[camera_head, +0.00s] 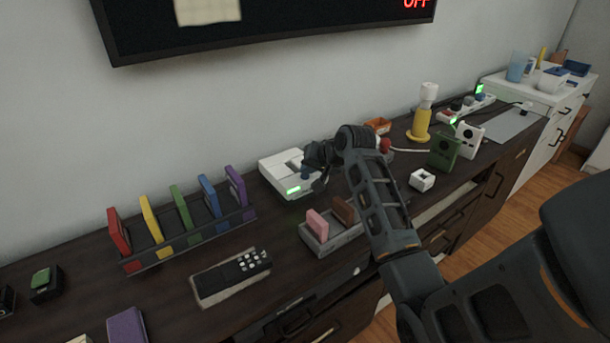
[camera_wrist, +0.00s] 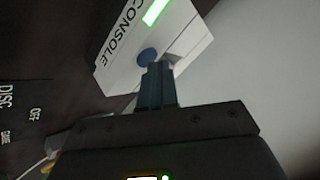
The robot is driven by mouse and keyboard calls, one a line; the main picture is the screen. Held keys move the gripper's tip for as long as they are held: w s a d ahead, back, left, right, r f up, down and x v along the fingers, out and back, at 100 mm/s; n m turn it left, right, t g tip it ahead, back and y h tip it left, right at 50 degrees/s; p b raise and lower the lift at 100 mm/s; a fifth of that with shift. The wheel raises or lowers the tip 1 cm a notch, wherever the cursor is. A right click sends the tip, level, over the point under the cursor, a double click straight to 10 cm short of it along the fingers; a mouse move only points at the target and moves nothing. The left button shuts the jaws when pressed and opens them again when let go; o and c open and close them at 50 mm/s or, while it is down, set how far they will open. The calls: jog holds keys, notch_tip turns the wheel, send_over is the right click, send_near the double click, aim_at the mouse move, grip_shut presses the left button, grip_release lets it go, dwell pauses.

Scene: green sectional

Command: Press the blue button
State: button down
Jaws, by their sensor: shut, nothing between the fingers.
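The white console (camera_head: 277,167) stands on the dark cabinet top by the wall, with a lit green strip on its front edge. In the wrist view the console (camera_wrist: 118,55) shows its printed name and a round blue button (camera_wrist: 147,55). My gripper (camera_wrist: 158,68) is shut and empty, its fingertips right at the edge of the button and partly in front of it. I cannot tell whether they touch it. In the head view my gripper (camera_head: 309,178) is over the console's right part and hides some of it.
A rack of coloured cases (camera_head: 190,240) stands left of the console. A grey tray (camera_head: 330,243) with pink and brown pieces and a remote in a holder (camera_head: 232,277) lie in front.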

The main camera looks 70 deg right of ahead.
aim_at(308, 177)
jog(key=shift+r, duration=0.1)
dwell(0.6)
jog(key=shift+r+p, duration=0.4)
jog(key=shift+p, duration=0.35)
notch_tip(308, 177, up, 6)
jog(key=p, duration=0.6)
